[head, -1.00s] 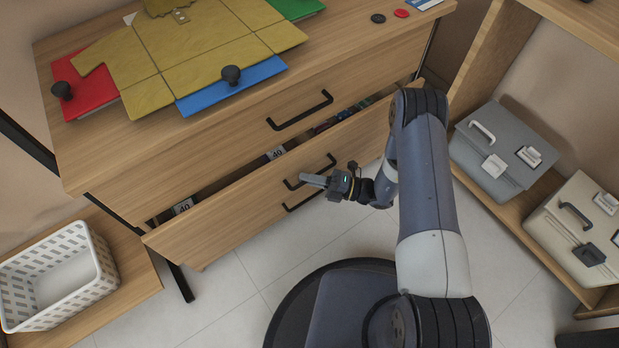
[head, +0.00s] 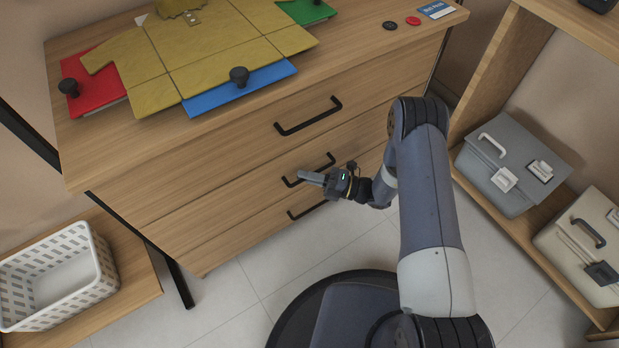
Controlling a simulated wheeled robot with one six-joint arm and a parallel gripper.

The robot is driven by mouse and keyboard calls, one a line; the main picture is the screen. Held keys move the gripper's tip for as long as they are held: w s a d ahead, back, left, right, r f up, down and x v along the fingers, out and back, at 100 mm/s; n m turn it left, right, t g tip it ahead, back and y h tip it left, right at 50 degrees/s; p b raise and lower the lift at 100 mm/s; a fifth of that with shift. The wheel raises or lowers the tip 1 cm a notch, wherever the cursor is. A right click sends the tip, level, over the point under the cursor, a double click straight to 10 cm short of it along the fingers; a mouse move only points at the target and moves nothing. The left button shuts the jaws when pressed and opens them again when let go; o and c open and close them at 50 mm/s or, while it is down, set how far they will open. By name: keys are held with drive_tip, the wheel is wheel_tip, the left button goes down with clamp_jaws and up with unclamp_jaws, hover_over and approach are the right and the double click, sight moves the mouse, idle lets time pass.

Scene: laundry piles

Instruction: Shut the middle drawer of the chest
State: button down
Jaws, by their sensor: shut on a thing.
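The wooden chest (head: 220,137) has three drawers with black bar handles. The middle drawer (head: 215,203) sits flush with the chest front, and no gap or contents show above it. My gripper (head: 310,177) is at the middle drawer handle (head: 292,181), with its fingers shut on that bar. The fingers and my wrist hide part of the handle. The top drawer handle (head: 308,116) is above, and the bottom drawer handle (head: 306,210) is below.
A yellow garment lies over a folding board with red (head: 97,82) and blue (head: 215,98) panels on the chest top. A white basket (head: 60,275) stands at left. A shelf at right holds a grey case (head: 505,165) and a cream case (head: 590,240). Tiled floor lies between.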

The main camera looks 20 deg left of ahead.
drive_tip(key=c, duration=1.5)
unclamp_jaws()
drive_tip(key=shift+w+a, duration=0.15)
drive_tip(key=shift+a, duration=0.05)
drive_tip(key=d+f+p, duration=0.1)
drive_tip(key=d, duration=0.9)
drive_tip(key=shift+w+d+f+p, duration=0.25)
drive_tip(key=shift+w+d+p, duration=0.1)
drive_tip(key=shift+w, duration=0.1)
drive_tip(key=a, duration=0.3)
drive_tip(key=a+r+b, duration=0.1)
drive_tip(key=a, duration=0.3)
drive_tip(key=s+a, duration=0.1)
drive_tip(key=a, duration=0.2)
drive_tip(key=shift+a+r+b, duration=0.2)
drive_tip(key=shift+a+b, duration=0.15)
drive_tip(key=shift+b, duration=0.05)
drive_tip(key=shift+s+d+p, duration=0.6)
drive_tip(key=shift+s+d, duration=0.1)
drive_tip(key=shift+d, duration=0.25)
